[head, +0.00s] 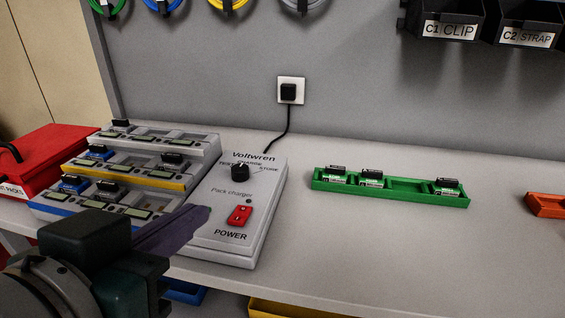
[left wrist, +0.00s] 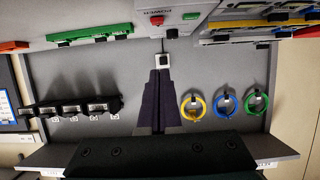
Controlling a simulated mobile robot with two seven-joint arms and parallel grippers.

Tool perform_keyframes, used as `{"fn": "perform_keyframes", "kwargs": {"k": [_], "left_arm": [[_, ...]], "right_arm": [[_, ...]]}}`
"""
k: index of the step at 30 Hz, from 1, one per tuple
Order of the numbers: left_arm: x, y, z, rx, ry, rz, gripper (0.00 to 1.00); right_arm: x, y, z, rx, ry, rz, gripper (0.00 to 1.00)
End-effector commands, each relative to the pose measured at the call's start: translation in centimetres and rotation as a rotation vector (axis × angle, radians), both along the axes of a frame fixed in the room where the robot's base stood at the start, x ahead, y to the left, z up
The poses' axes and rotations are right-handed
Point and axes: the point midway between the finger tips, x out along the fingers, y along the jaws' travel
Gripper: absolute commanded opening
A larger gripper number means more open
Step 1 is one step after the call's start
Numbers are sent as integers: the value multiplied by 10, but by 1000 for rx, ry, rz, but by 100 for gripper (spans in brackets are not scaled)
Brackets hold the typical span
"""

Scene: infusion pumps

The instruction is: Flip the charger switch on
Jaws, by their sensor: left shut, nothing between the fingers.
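The charger (head: 262,205) is a pale grey box labelled Voltwren, Pack charger and POWER. Its red rocker switch (head: 239,215) sits near the front, above the word POWER; which way it is tipped I cannot tell. A small dark lamp (head: 249,201) and a black knob (head: 240,173) are farther back on the top. My left gripper (head: 203,212) is shut and empty, its fingertips just left of the switch and apart from it in the picture. In the left wrist view the shut fingers (left wrist: 161,75) point toward the charger's red switch (left wrist: 157,20). My right gripper is not in view.
Stepped racks of battery packs (head: 150,160) stand left of the charger, beside a red case (head: 45,160). A green tray (head: 400,199) with several packs lies to the right. A cord runs to a wall socket (head: 290,91). The bench front right is clear.

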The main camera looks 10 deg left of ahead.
Motion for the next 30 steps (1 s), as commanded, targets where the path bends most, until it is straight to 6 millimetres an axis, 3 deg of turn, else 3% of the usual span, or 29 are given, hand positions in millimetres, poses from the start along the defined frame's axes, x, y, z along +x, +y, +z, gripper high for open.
{"fn": "perform_keyframes", "kwargs": {"k": [7,19,24,30], "left_arm": [[20,0,-8,2,-2,-1,0],[98,-3,-38,2,-1,0,0],[90,-3,-67,-1,5,0,0],[88,-3,-76,0,1,0,0]], "right_arm": [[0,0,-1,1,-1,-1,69],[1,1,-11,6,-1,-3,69],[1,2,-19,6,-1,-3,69],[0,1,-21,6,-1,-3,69]]}}
